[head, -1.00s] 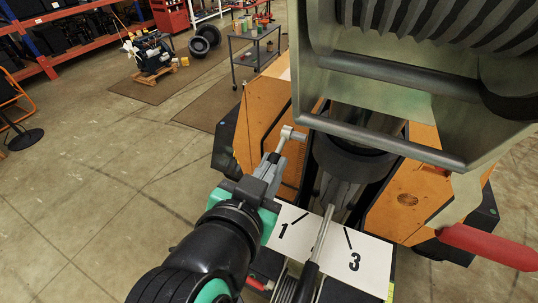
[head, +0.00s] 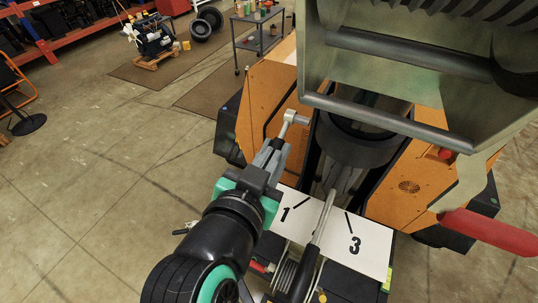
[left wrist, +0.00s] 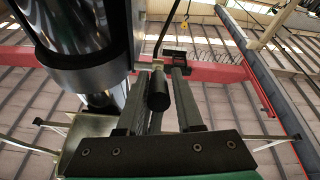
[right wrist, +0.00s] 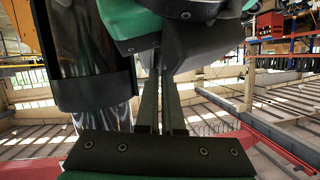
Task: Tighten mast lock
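The mast lock handle, a silver knuckle with a short rod (head: 292,120), sticks out on the left side of the black mast collar (head: 352,135). My left gripper (head: 268,158) reaches it from the lower left, its fingers around the rod's lower end. In the left wrist view my left gripper (left wrist: 158,95) has the handle's dark cylindrical grip (left wrist: 158,90) between its fingers, appearing closed on it. In the right wrist view my right gripper's fingers (right wrist: 160,105) lie close together. Their tips are hidden behind a green and black gripper body. I cannot make out my right gripper in the head view.
A red lever (head: 490,232) stands out at the right. A white plate marked 1 and 3 (head: 325,225) lies below the mast. Orange housings (head: 408,190) flank the mast, and a metal lamp frame (head: 400,80) overhangs it. The floor at left (head: 90,190) is open.

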